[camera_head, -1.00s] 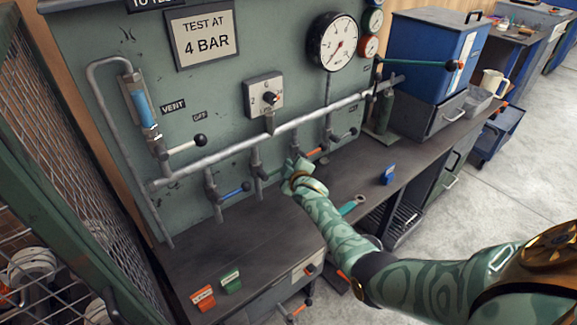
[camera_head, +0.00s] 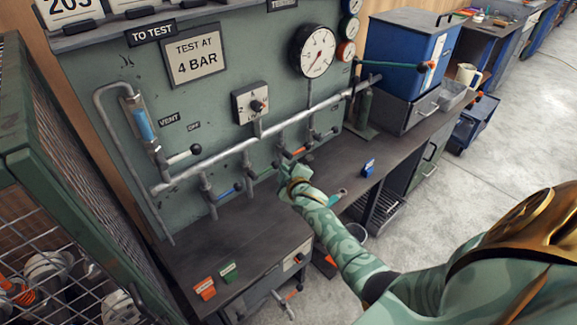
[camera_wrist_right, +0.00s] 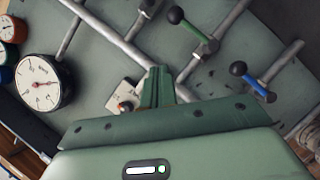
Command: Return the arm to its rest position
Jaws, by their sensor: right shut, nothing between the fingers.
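My right arm comes in from the lower right in the head view. Its green gripper (camera_head: 283,177) is above the bench, in front of the pipework on the green panel (camera_head: 225,130). In the right wrist view the gripper's fingers (camera_wrist_right: 157,86) are together, with nothing between them. The orange-handled valve (camera_head: 297,151) is just beyond the gripper in the head view; I cannot tell how near it is. My left gripper is not in view.
A pressure gauge (camera_head: 313,50) and a horizontal pipe (camera_head: 225,152) with several valves are on the panel. The bench (camera_head: 215,243) carries orange (camera_head: 205,288) and green (camera_head: 229,272) tags and a blue tag (camera_head: 368,167). A mesh cage (camera_head: 45,215) stands left.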

